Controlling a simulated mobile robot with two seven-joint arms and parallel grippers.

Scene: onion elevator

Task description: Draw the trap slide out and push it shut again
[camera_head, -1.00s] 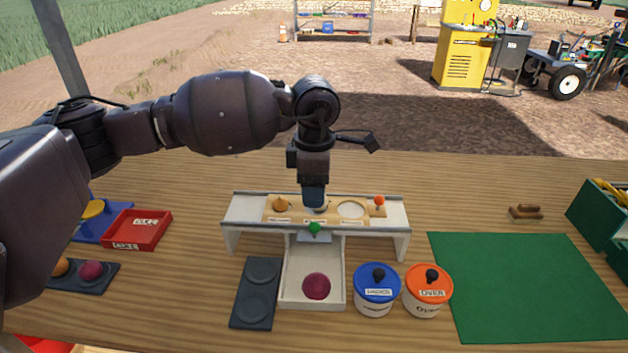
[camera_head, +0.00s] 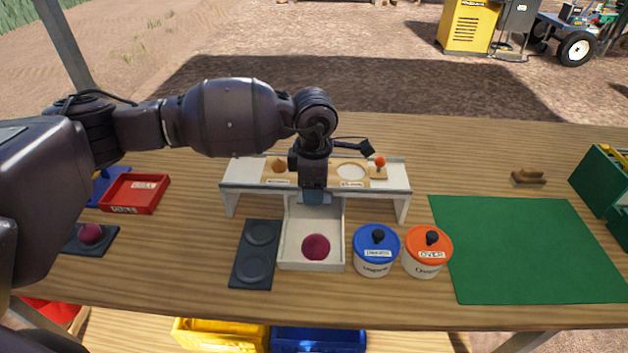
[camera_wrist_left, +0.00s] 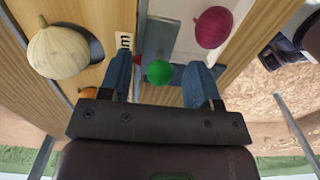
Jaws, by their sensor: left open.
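The trap slide shows in the left wrist view as a grey metal plate (camera_wrist_left: 160,38) with a round green knob (camera_wrist_left: 159,72). My left gripper (camera_head: 314,197) is in front of the white raised bench (camera_head: 232,187), low over the inner end of the white tray (camera_head: 337,225). It hides the knob and the slide in the head view. In the left wrist view its two blue fingers are open, one on each side of the knob; I cannot tell whether they touch it. A red onion (camera_head: 316,247) lies in the tray. My right gripper is out of view.
A dark two-dish holder (camera_head: 250,268) stands left of the tray. A blue-lidded pot (camera_head: 376,262) and an orange-lidded pot (camera_head: 427,262) stand close to its right. A pale onion (camera_wrist_left: 58,52) sits in the bench's wooden board. A green mat (camera_head: 530,250) lies clear at the right.

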